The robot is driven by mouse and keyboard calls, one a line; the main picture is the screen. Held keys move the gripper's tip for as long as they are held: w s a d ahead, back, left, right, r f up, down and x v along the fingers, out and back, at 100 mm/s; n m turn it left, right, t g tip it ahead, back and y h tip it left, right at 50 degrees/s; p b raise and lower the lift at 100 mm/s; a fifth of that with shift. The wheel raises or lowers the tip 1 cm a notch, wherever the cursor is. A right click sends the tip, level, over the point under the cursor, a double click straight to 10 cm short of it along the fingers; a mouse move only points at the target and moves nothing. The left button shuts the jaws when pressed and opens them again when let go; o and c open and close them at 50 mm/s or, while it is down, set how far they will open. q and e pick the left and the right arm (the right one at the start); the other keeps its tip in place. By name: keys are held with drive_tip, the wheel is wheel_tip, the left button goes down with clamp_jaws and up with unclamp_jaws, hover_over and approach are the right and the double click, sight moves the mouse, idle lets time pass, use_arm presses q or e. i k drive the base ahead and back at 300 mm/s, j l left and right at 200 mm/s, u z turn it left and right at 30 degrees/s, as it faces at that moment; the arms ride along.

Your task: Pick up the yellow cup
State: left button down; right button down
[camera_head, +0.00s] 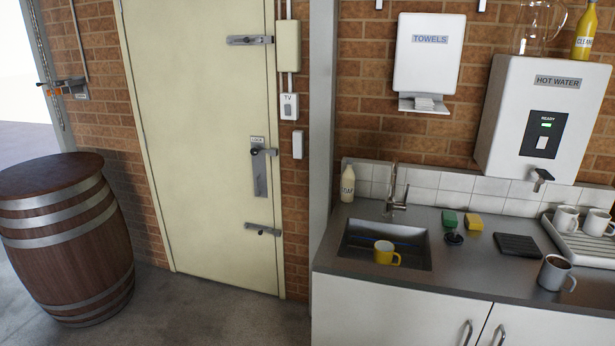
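The yellow cup (384,253) stands upright in the sink basin (365,228), which is set into the grey counter. Its handle points to the right and its opening faces up. A thin blue line shows in the basin behind it. Neither of my grippers shows in the head view, so I cannot see where they are relative to the cup.
The tap (397,196) rises behind the basin. A soap bottle (347,184) stands at its back left. A grey mug (555,273) and a rack (580,247) with white mugs are to the right. A barrel (68,238) stands at the left; floor before the door is clear.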

sight(387, 257)
drive_tip(key=i+j+z, duration=0.35)
drive_tip(key=i+j, duration=0.5)
drive_tip(key=j, duration=0.1)
